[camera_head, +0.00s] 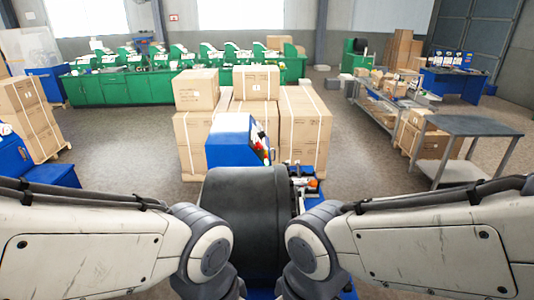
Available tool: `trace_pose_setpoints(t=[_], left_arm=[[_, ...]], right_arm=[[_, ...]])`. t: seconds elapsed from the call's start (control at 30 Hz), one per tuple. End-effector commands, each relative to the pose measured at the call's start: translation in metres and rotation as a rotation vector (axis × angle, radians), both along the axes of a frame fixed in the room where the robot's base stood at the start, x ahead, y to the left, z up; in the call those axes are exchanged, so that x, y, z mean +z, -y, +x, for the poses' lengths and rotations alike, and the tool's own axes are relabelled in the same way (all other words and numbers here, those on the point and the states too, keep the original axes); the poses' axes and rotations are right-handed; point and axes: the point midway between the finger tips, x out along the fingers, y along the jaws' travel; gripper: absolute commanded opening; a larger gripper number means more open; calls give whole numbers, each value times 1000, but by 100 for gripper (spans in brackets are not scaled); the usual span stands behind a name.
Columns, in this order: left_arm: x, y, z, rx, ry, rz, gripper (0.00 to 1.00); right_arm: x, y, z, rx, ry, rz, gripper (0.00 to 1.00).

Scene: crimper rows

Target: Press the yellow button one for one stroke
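No yellow button can be made out in the head view. A blue machine housing (231,142) stands straight ahead, with small red, green and white parts (262,150) on its right side, too small to tell apart. A large dark rounded body (245,205) stands in front of it, between my two arms. Small parts with an orange piece (312,183) sit to its right on a blue surface. My arms come in from the left and right and bend down near the bottom centre. Both grippers are out of view.
Stacked cartons (304,125) stand close behind the blue housing. Green benches with machines (105,88) line the back. A grey table (468,125) and a shelf with cartons (385,105) are at the right. Cartons (28,115) stand at left. Floor is open at centre left.

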Motion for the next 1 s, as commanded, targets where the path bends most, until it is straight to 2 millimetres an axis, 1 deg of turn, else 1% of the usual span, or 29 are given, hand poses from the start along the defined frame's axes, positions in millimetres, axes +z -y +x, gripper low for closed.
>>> trace_pose_setpoints(t=[0.03, 0.07, 0.1, 0.17, 0.2, 1.0], left_arm=[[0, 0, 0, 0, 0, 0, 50], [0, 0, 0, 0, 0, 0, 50], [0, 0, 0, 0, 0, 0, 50], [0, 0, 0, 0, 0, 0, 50], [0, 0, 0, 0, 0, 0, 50], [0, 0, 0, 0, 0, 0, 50]], right_arm=[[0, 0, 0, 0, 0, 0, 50], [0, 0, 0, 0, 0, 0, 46], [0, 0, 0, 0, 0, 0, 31], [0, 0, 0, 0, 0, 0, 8], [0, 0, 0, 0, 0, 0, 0], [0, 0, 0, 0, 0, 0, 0]])
